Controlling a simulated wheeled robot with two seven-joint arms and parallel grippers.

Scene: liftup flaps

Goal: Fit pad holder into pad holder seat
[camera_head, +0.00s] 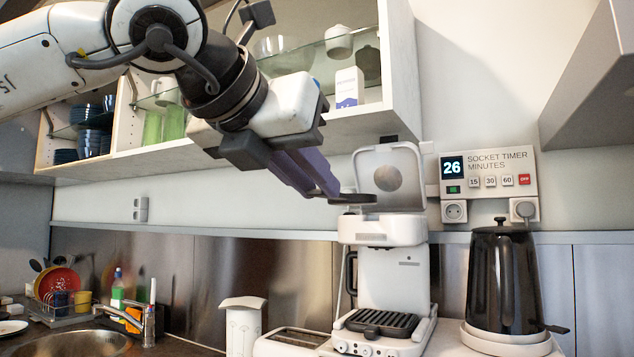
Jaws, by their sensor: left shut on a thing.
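The pad holder (356,198), a small dark disc with a handle, is held out roughly level at the open top of the white coffee machine (390,280). My left gripper (326,191), with purple fingers, comes from the upper left and is shut on the pad holder's handle. The disc is in front of the raised lid (388,175), toward its left side. The pad holder seat in the machine's top is hidden behind the front of the machine head. I cannot tell whether the disc touches the machine. My right gripper is not in view.
An open wall cabinet (400,70) with glassware hangs close behind my left arm. A black kettle (503,280) stands right of the machine, below a socket timer (488,173). A toaster (290,343) and a white canister (243,325) stand to the left.

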